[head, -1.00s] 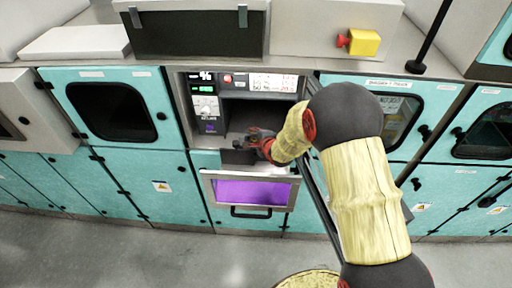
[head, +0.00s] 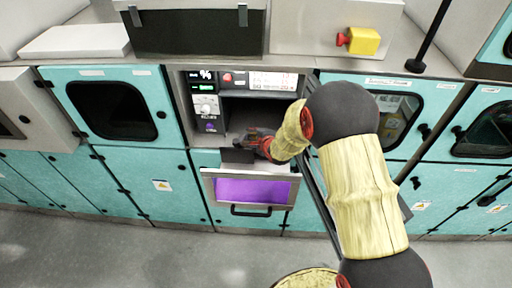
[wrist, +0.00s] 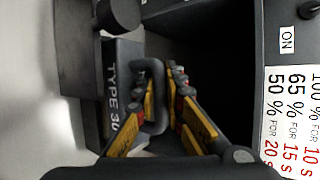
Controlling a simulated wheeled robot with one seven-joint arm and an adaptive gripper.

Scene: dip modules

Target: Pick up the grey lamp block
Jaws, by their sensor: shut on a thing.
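The grey lamp block (wrist: 122,72), marked "TYPE 30" as far as its lettering shows, is at the left of the wrist view, with a dark handle loop (wrist: 161,100) on its side. My gripper (wrist: 162,88) has its yellow-padded fingers on either side of this handle and is shut on it. In the head view my gripper (head: 262,140) is at the mouth of an open bay in the teal cabinet. The dark block (head: 238,155) shows just left of it, above the lowered door. Part of the block is hidden by my fingers.
The lowered door (head: 252,190) with a purple window hangs below the bay. A control panel (head: 206,105) with knob and displays borders the bay on the left. Bay walls stand close around my gripper. The floor (head: 120,255) in front is clear.

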